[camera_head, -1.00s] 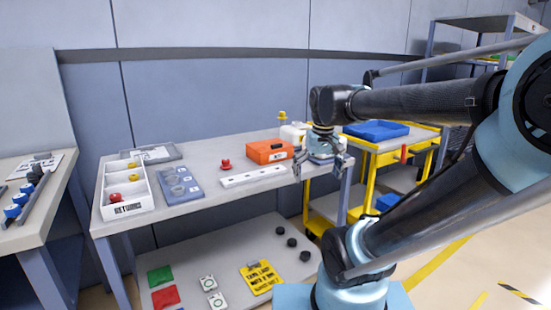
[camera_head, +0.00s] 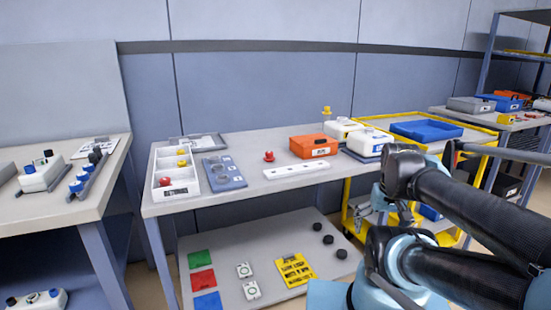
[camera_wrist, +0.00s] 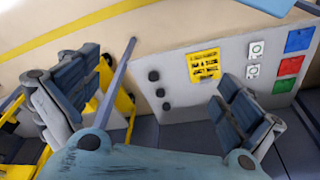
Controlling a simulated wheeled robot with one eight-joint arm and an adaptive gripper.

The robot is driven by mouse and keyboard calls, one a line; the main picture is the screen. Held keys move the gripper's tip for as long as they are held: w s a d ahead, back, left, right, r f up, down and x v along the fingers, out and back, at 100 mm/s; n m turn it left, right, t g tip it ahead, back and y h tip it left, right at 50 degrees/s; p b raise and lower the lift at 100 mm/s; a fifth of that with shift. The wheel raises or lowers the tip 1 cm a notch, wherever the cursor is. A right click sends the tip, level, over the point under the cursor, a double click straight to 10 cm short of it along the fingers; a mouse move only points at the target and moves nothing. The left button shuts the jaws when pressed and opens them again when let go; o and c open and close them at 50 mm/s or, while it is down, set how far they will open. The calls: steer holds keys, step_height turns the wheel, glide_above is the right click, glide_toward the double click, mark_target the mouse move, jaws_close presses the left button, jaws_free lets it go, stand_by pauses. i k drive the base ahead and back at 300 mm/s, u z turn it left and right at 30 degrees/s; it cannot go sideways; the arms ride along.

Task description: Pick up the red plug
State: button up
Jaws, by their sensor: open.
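A red plug-like knob (camera_head: 269,156) stands on the workbench top, behind a white strip with holes. A second red piece (camera_head: 165,182) lies in the front of the white divided tray; I cannot tell which of the two is the plug. My gripper (camera_wrist: 158,100) is open and empty in the wrist view, its two fingers spread wide. It points down towards the lower shelf and floor, and neither red piece shows there. In the head view my arm is at the lower right, away from both red pieces, and the gripper is mostly hidden.
The white strip (camera_head: 296,171), orange box (camera_head: 313,146) and white containers (camera_head: 368,143) stand on the bench. A blue-grey plate (camera_head: 224,175) lies beside the divided tray (camera_head: 190,190). A yellow cart (camera_head: 470,138) stands to the right. The lower shelf (camera_head: 240,262) holds coloured cards and black discs.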

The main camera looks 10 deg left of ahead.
mark_target(269, 157)
steer(key=u, duration=0.4)
steer(key=k, duration=1.3)
steer(key=z, duration=0.4)
steer(key=i, duration=0.95)
